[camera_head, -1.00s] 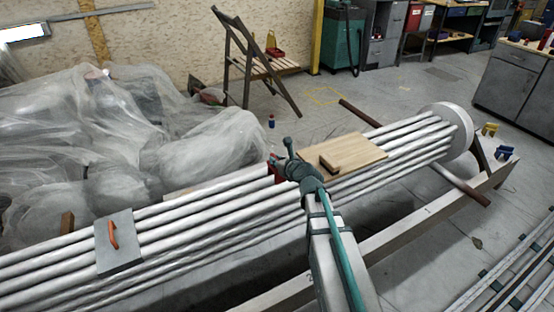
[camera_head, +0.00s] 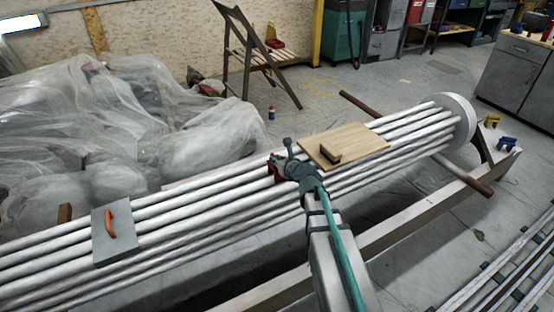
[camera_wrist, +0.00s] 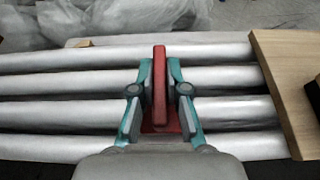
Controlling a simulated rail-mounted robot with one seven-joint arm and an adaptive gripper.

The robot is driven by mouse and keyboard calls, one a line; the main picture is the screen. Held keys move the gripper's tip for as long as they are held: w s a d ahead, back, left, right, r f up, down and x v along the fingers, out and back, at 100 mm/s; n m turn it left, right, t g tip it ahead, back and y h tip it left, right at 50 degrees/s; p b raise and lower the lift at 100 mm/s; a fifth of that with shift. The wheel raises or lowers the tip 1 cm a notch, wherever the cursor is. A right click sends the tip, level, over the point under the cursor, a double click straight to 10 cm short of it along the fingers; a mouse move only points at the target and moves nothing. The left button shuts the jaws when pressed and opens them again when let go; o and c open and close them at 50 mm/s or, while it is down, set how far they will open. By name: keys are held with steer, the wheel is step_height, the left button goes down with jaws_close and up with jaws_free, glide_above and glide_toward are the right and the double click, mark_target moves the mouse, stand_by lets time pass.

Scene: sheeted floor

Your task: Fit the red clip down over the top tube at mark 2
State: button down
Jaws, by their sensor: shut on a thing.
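The red clip (camera_wrist: 160,88) is held upright between the two teal fingers of my gripper (camera_wrist: 160,76) in the wrist view. In the head view the clip (camera_head: 274,166) shows as a small red piece at the end of my gripper (camera_head: 282,168). Several pale tubes (camera_wrist: 225,82) run left to right beneath it, and the clip lies across them in the wrist view. The farthest, upper tube (camera_wrist: 60,60) passes behind the clip's far end. I cannot tell whether the clip touches a tube. No mark number is readable. My fingers hide part of the tubes.
A wooden board with a block handle (camera_head: 365,140) lies on the tubes just right of my gripper. A grey plate with an orange handle (camera_head: 100,247) lies on them at left. Plastic-sheeted heaps (camera_head: 130,120) stand behind. Blue (camera_head: 506,144) and yellow (camera_head: 491,120) pieces are at far right.

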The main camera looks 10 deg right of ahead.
steer(key=shift+f+b, duration=1)
steer(key=shift+f, duration=0.85)
steer(key=shift+f, duration=0.1)
steer(key=c, duration=1.1)
jaws_free()
steer(key=shift+s, duration=0.1)
